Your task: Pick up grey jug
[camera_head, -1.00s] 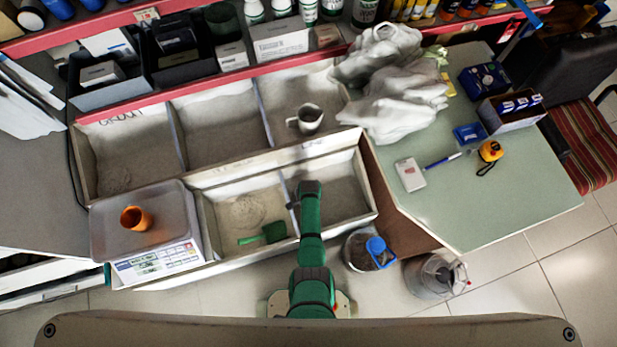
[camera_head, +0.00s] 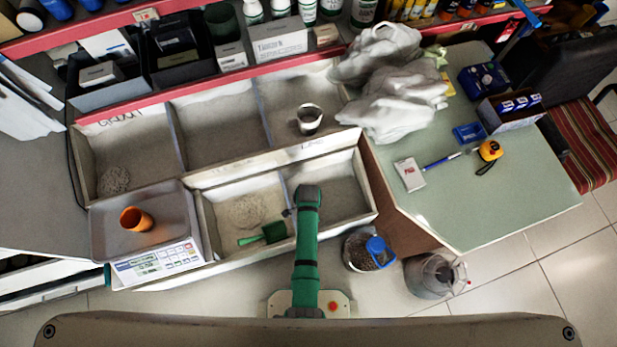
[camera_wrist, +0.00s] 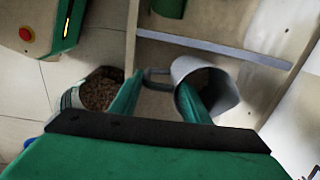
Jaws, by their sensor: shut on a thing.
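The grey jug (camera_head: 309,121) shows at the back right compartment of the bins in the head view, its open mouth up. In the wrist view the grey jug (camera_wrist: 228,88) is right of centre, with its dark mouth facing the camera and its handle pointing left. My gripper (camera_wrist: 159,82) has one green finger left of the handle and the other across the jug's wall and mouth. It is shut on the jug, but the exact contact is not clear. In the head view I cannot make out the fingertips.
A green scoop (camera_head: 265,234) lies in the front bin. A grey bag (camera_head: 400,100) lies right of the jug. A clear container of brown granules (camera_head: 360,254) and another clear vessel (camera_head: 430,277) stand on the floor.

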